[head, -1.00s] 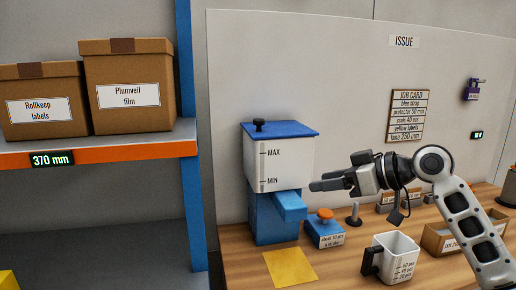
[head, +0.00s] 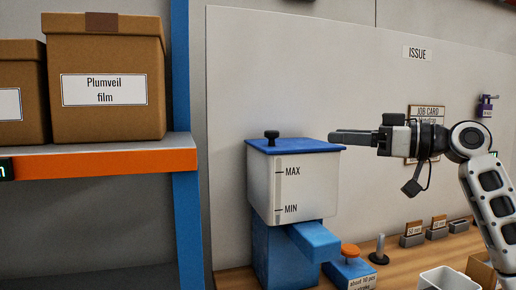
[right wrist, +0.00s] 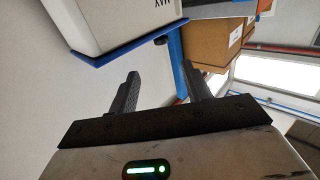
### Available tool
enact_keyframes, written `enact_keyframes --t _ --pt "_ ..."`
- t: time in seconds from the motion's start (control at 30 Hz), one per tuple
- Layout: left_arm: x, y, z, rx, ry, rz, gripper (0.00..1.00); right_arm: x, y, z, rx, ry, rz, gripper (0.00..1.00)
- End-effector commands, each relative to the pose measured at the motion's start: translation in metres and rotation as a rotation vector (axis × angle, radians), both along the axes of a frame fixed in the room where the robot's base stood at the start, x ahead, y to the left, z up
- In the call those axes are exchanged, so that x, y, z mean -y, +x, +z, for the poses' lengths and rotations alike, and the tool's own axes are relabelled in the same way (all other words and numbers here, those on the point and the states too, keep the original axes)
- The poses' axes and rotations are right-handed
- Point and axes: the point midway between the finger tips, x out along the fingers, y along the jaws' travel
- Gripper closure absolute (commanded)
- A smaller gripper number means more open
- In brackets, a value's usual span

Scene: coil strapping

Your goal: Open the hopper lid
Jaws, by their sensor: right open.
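The hopper (head: 293,188) is a white box with MAX and MIN marks on a blue base, standing on the wooden bench. Its blue lid (head: 296,147) lies flat and closed on top, with a black knob (head: 272,135) towards the left. My right gripper (head: 332,137) is level, a little above the lid's height, with its fingertips at the lid's right edge in the head view. In the right wrist view its two fingers (right wrist: 162,85) are apart and empty. The hopper (right wrist: 105,20) and the lid's edge (right wrist: 128,38) show beyond them. My left gripper is not in view.
A blue upright and orange shelf beam (head: 100,162) with cardboard boxes (head: 104,75) stand at the left. A white panel (head: 370,60) stands behind.

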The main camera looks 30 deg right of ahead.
Motion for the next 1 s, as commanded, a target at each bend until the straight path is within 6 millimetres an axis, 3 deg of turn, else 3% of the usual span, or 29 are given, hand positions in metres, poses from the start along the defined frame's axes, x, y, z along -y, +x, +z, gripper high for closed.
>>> enact_keyframes --t 0.17,0.7,1.0 --pt "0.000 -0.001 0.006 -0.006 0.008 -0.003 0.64 -0.009 0.015 0.003 0.000 -0.001 0.001 0.51" --pt "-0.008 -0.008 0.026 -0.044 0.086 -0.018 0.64 -0.068 0.110 0.004 0.001 0.003 0.001 0.51" --pt "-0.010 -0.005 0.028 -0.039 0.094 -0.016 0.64 -0.082 0.134 0.000 0.000 0.000 -0.001 0.51"
